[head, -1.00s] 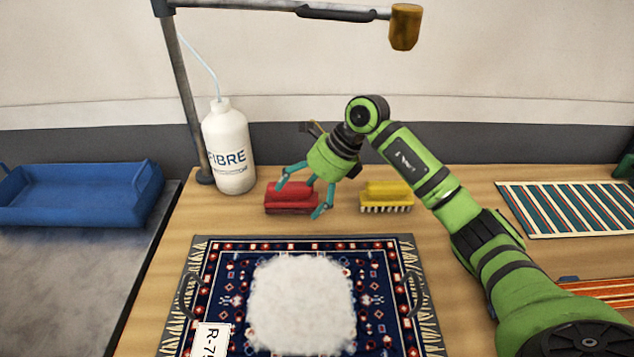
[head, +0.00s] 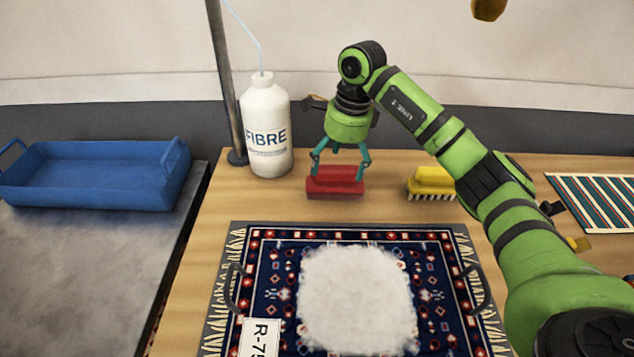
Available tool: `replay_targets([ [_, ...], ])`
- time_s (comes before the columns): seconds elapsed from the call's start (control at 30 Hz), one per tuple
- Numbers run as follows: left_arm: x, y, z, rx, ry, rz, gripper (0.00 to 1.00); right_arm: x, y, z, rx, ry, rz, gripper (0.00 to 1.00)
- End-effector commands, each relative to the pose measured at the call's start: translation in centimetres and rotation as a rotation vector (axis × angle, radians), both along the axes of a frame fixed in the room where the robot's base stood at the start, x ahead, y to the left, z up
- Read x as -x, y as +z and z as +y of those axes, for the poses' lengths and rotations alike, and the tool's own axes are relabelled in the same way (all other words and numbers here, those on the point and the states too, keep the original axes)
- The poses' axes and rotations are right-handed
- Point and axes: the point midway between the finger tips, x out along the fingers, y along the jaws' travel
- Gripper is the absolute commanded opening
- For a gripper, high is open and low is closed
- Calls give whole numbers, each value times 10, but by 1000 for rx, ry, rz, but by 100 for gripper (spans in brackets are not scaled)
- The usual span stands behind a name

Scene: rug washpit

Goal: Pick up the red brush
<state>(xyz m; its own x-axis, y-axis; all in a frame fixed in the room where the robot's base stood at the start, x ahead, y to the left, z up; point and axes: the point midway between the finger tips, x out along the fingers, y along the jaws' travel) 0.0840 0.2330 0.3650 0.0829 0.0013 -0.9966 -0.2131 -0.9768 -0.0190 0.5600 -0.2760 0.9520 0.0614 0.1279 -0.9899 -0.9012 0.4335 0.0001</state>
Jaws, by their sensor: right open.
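The red brush (head: 335,184) lies on the wooden table behind the patterned rug, with its red handle on top. My right gripper (head: 339,174) points down over it. Its teal fingers are open, one at each side of the brush's handle, and their tips are close to it. I cannot tell whether they touch it. My left gripper is not in view.
A yellow brush (head: 432,182) lies to the right of the red one. A white FIBRE bottle (head: 266,130) stands at the left by a grey post (head: 225,85). White foam (head: 356,300) covers the rug's (head: 262,235) middle. A blue tray (head: 95,178) sits at far left.

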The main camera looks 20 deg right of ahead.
Motion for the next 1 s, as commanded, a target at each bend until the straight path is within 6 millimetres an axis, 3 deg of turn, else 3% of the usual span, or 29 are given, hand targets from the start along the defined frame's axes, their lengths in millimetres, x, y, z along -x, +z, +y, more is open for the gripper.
replay_targets([
  [0.07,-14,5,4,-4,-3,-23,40,1,-7,1,0,0,5,91],
  [0.17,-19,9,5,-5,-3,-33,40,0,-17,3,0,0,5,91],
  [0.5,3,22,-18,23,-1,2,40,-1,-62,13,-1,-1,3,91],
  [0.8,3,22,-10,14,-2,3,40,-2,-67,13,0,-2,0,91],
  [0.97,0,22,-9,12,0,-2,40,-2,-67,13,0,-2,0,27],
  [1.0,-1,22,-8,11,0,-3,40,-2,-67,13,0,-2,0,24],
])
